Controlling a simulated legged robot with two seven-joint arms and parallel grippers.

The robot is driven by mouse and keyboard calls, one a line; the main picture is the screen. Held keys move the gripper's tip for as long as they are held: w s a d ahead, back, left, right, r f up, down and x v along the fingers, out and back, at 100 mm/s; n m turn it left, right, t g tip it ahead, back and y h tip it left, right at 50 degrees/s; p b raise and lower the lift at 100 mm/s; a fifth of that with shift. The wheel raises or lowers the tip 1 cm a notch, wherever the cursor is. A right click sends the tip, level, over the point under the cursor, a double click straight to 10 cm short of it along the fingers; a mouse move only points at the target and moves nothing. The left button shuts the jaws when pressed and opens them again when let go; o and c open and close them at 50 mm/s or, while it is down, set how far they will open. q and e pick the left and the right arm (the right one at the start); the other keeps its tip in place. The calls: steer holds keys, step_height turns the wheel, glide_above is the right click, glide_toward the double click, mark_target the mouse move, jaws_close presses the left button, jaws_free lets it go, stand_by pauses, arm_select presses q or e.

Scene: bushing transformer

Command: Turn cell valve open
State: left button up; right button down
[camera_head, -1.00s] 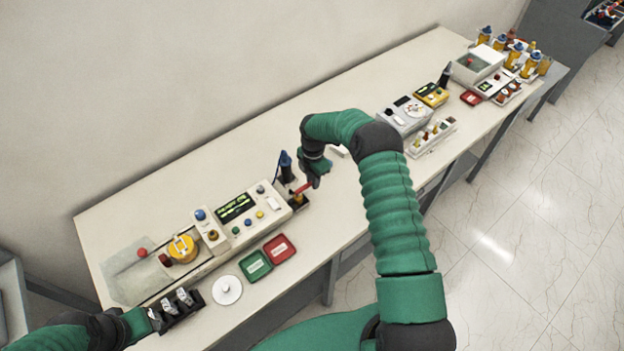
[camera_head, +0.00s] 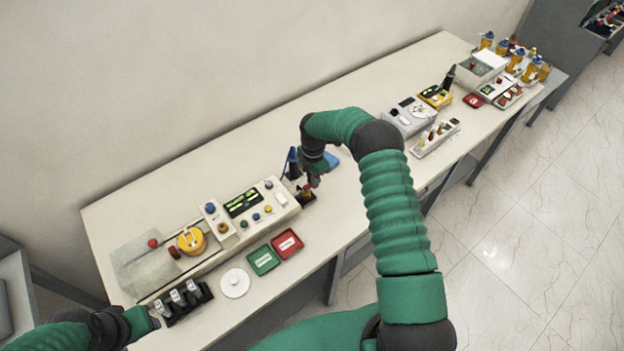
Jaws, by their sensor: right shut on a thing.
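The cell valve, a small red-handled part (camera_head: 307,190) on a dark and amber body, stands at the right end of the white control box (camera_head: 240,208). My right gripper (camera_head: 311,180) comes down over it from above and is shut on the red handle; the fingers hide part of it. A dark bottle-like part with a blue top (camera_head: 292,160) stands just left of the gripper. My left gripper (camera_head: 150,322) is at the lower left, beside a black rack (camera_head: 183,302) with several white-topped pieces. Its jaws are too small and dark to read.
A green tray (camera_head: 263,260), a red tray (camera_head: 287,243) and a white disc (camera_head: 235,283) lie along the table's front edge. A yellow round part (camera_head: 191,240) is at left. Grey and white devices (camera_head: 410,117) stand farther right. Bare tabletop lies behind the control box.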

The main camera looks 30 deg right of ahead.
steer(key=shift+d+m+b, duration=0.2)
steer(key=shift+m+b, duration=0.15)
steer(key=shift+m, duration=0.25)
steer(key=shift+s+d+m+b, duration=0.1)
steer(key=shift+s+m+b, duration=0.2)
steer(key=shift+m, duration=0.3)
steer(key=shift+s+d+m+b, duration=0.1)
steer(key=shift+s+m+b, duration=0.1)
steer(key=shift+m+b, duration=0.3)
steer(key=m, duration=0.2)
steer(key=s+m+b, duration=0.1)
steer(key=m, duration=0.1)
steer(key=shift+a, duration=0.3)
steer(key=m+b, duration=0.1)
steer(key=m, duration=0.1)
steer(key=s+a+m, duration=0.1)
steer(key=m, duration=0.2)
steer(key=shift+s+a+f+b, duration=0.1)
steer(key=shift+a+f+b, duration=0.05)
steer(key=shift+b, duration=0.25)
steer(key=m, duration=0.2)
steer(key=a+m, duration=0.1)
steer(key=shift+s+b, duration=0.25)
steer(key=shift+b, duration=0.1)
steer(key=shift+s+a+f+m, duration=0.1)
steer(key=shift+a+m, duration=0.1)
steer(key=shift+m, duration=0.7)
